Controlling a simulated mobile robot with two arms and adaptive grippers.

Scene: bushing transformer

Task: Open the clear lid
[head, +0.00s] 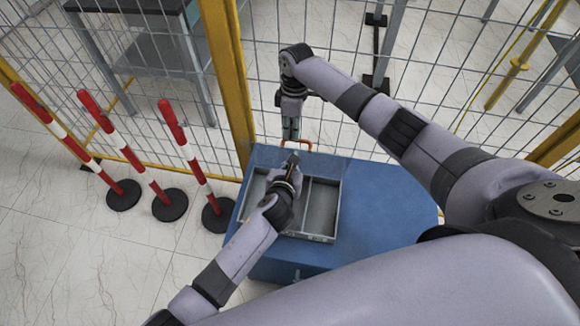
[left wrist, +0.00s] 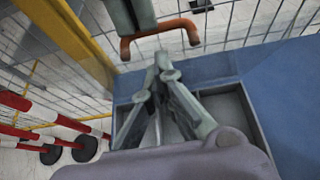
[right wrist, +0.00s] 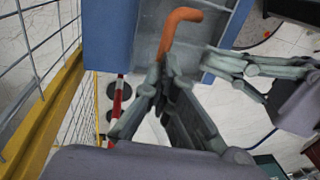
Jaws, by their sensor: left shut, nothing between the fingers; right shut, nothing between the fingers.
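The clear lid itself is hard to make out, so I cannot tell its angle. An orange handle (head: 296,143) shows at the far side of the grey compartment tray (head: 322,238). The handle also shows in the left wrist view (left wrist: 160,33) and the right wrist view (right wrist: 176,28). My right gripper (head: 291,136) is shut and empty, pointing down close to the handle; I cannot tell if it touches. My left gripper (head: 293,157) is shut and empty above the tray, on the near side of the handle. It hides part of the tray.
The tray sits in a blue cabinet (head: 375,205) with bare top to its right. A wire fence with a yellow post (head: 228,75) stands close behind. Several red-and-white posts (head: 185,145) stand on black bases to the left. A grey table (head: 150,50) is beyond the fence.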

